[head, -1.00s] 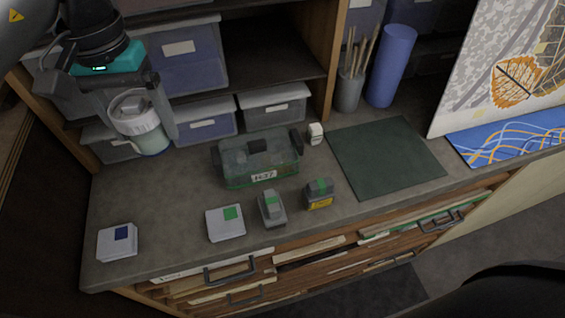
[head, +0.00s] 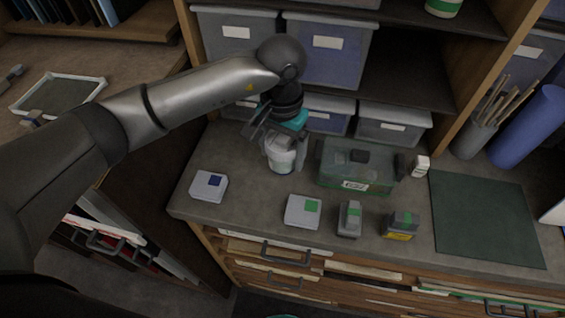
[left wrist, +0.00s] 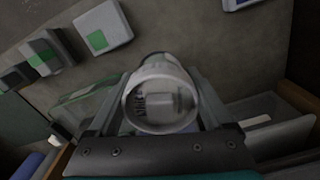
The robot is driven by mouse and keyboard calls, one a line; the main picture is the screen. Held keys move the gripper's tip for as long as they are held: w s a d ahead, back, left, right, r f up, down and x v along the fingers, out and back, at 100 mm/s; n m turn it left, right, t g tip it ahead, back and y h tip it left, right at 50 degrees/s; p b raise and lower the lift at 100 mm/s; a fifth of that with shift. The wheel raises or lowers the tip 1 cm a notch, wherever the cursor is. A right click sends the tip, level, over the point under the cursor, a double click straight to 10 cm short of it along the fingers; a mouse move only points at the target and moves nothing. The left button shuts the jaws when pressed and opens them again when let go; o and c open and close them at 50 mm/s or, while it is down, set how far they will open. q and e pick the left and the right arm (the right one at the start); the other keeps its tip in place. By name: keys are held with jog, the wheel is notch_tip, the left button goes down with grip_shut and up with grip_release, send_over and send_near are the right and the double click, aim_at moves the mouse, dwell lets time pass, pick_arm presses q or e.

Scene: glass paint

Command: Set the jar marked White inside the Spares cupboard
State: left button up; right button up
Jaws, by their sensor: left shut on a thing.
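My left gripper (head: 280,142) is shut on a pale jar (head: 281,161) with a whitish lid, at the back left of the counter. The jar is roughly upright, left of the green see-through box. I cannot tell whether its base touches the counter. No cupboard marked Spares can be made out. My right gripper is not in view.
The green box (head: 335,177), white-grey blocks (head: 302,211) and small grey items stand on the counter (head: 255,207). A dark green mat (head: 485,218) lies right. At left are another worktop and a drawer unit.

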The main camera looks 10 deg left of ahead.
aim_at(282, 167)
pick_arm(q)
jog(key=shift+f, duration=2.6)
jog(key=shift+f, duration=0.15)
jog(key=o, duration=1.2)
jog(key=shift+c, duration=0.2)
jog(key=shift+o, duration=1)
